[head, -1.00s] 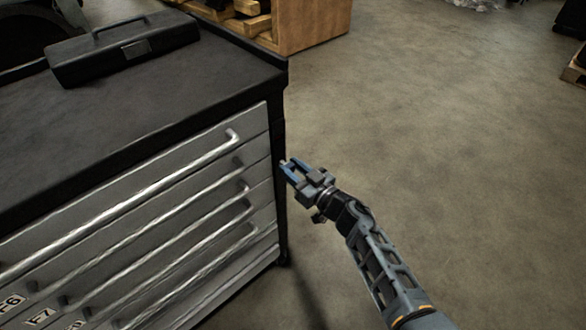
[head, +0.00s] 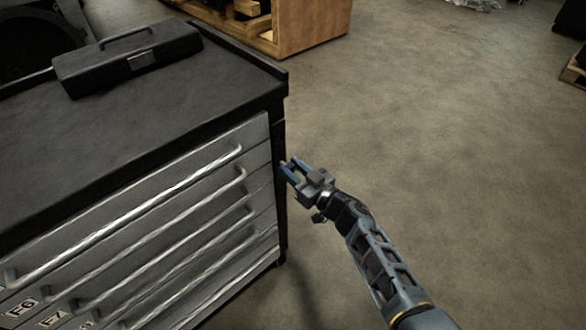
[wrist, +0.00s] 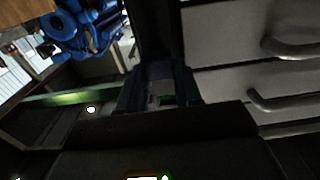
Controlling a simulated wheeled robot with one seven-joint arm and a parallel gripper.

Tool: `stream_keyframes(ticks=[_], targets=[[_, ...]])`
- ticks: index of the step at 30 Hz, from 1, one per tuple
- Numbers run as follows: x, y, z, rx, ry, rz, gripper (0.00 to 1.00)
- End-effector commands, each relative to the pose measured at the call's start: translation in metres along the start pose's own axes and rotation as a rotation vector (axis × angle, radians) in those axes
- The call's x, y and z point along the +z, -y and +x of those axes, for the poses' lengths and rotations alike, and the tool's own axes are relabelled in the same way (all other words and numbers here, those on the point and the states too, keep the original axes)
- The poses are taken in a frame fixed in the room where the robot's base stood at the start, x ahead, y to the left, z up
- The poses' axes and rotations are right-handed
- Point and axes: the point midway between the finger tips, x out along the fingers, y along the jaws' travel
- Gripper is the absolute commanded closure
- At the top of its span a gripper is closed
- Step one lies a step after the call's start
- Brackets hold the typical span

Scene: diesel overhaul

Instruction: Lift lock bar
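A dark upright strip (head: 280,180) runs along the right front corner of the drawer cabinet (head: 120,150). It may be the lock bar, but I cannot tell for certain. It also shows as a dark vertical band (wrist: 158,28) in the wrist view, left of the drawer fronts. My gripper (head: 288,168) is at the cabinet's right front corner, fingers pointing toward the strip. The blue fingers stand apart with nothing visible between them. In the wrist view, the gripper (wrist: 160,80) overlaps the lower part of the dark band. I cannot tell whether it touches the strip.
Several silver drawer handles (head: 130,215) cross the cabinet front. A black toolbox (head: 128,60) sits on the cabinet top. A wooden crate (head: 310,28) stands behind. The concrete floor (head: 430,150) to the right is clear. Blue objects (wrist: 85,28) show at upper left in the wrist view.

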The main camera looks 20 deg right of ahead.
Motion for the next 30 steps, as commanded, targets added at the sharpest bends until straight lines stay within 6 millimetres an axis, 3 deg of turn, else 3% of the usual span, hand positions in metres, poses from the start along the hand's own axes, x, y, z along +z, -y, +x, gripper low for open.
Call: stream_keyframes(ticks=[8, 17, 30], targets=[[-0.004, 0.0, 0.001, -0.002, -0.008, -0.001, 0.4], [-0.003, -0.001, -0.003, -0.001, -0.006, -0.001, 0.4], [-0.003, -0.001, -0.066, 0.0, -0.006, -0.001, 0.4]])
